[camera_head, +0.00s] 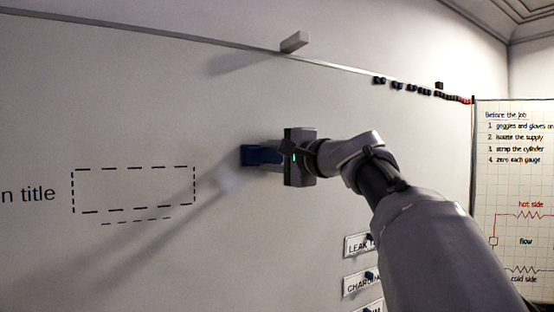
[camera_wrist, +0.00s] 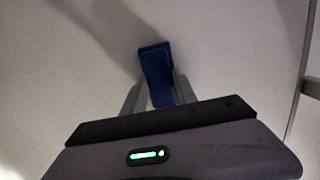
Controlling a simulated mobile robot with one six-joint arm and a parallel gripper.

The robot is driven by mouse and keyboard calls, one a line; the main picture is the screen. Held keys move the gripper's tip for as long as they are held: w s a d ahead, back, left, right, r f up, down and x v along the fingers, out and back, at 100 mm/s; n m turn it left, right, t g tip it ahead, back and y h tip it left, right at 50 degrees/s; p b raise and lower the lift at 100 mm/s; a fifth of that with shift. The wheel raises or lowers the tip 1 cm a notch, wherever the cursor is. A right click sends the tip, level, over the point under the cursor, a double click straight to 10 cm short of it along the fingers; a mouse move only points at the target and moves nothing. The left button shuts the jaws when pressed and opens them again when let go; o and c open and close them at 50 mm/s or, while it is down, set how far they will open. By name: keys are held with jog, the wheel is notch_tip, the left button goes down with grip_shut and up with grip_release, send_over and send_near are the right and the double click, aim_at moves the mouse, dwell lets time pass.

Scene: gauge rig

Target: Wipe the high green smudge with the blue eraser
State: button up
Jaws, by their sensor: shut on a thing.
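My gripper (camera_head: 283,157) is shut on the blue eraser (camera_head: 259,155) and holds it up at the whiteboard (camera_head: 120,110). In the wrist view the blue eraser (camera_wrist: 157,72) sits between the two grey fingers (camera_wrist: 159,98), its far end at or close to the board. I cannot tell whether it touches the surface. No green smudge shows in either view; the eraser and gripper may hide part of the board. A faint pale bluish patch (camera_head: 228,180) lies on the board just below and left of the eraser.
A light grey block (camera_head: 295,42) sticks out at the board's top edge. Several small dark pieces (camera_head: 410,88) line that edge to the right. Label cards (camera_head: 360,245) hang below my arm. A written chart (camera_head: 515,190) stands at right. The board left of the eraser is clear of objects.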

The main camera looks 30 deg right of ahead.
jog(key=shift+d+p, duration=2.25)
jog(key=shift+d, duration=4.95)
jog(key=shift+a+r+b, duration=0.1)
jog(key=shift+a+b, duration=2.8)
jog(key=shift+a, duration=4.35)
jog(key=shift+d, duration=0.25)
jog(key=shift+s+d+b, duration=0.1)
jog(key=shift+s+b, duration=1.5)
jog(key=shift+s, duration=1.35)
